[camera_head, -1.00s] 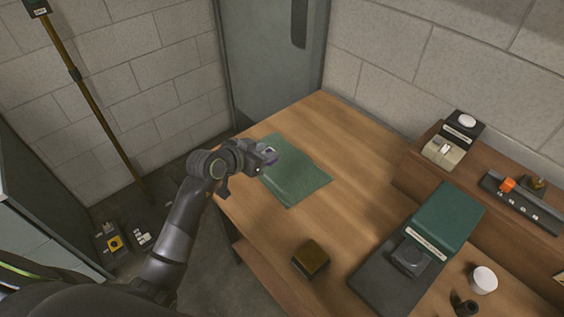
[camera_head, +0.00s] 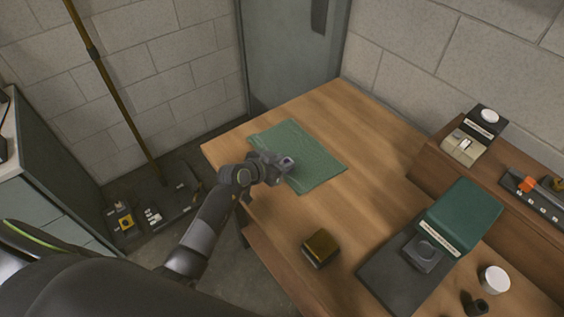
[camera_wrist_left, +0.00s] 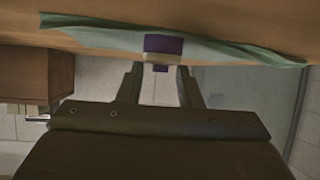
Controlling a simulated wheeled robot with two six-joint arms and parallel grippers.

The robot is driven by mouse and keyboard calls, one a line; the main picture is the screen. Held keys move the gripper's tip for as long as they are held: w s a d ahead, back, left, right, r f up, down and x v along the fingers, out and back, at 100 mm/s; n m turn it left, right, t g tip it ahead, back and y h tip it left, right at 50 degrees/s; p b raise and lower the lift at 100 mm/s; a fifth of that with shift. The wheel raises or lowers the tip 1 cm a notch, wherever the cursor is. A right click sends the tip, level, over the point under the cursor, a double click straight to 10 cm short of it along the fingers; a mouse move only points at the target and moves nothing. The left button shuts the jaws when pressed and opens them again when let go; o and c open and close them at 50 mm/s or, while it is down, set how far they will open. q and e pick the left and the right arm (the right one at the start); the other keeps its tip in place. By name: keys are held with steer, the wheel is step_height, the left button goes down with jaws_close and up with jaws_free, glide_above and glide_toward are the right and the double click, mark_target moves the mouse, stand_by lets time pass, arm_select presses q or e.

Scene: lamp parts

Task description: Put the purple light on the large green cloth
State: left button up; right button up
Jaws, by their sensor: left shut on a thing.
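The large green cloth (camera_head: 305,150) lies on the left part of the wooden table; its edge shows as a green band in the left wrist view (camera_wrist_left: 90,30). My left gripper (camera_head: 287,163) is over the cloth's near left edge. In the left wrist view, my left gripper (camera_wrist_left: 160,74) is shut on the purple light (camera_wrist_left: 163,44), which has purple and whitish parts and shows in front of the cloth. I cannot tell whether the light touches the cloth. In the head view the light is mostly hidden by the gripper. My right gripper is not in view.
A dark box with a yellowish top (camera_head: 320,248) stands near the front edge. A black base with a green block (camera_head: 460,215), a white cup (camera_head: 494,279) and a raised shelf with devices (camera_head: 465,147) are at the right. The table's middle is clear.

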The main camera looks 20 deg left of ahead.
arm_select(q)
steer(key=shift+s+f, duration=0.3)
steer(key=shift+f, duration=0.4)
steer(key=o, duration=1)
steer(key=shift+w+f, duration=0.1)
steer(key=shift+w, duration=0.15)
steer(key=shift+r, duration=0.6)
steer(key=p+v, duration=0.1)
steer(key=v, duration=1.1)
steer(key=shift+r, duration=0.25)
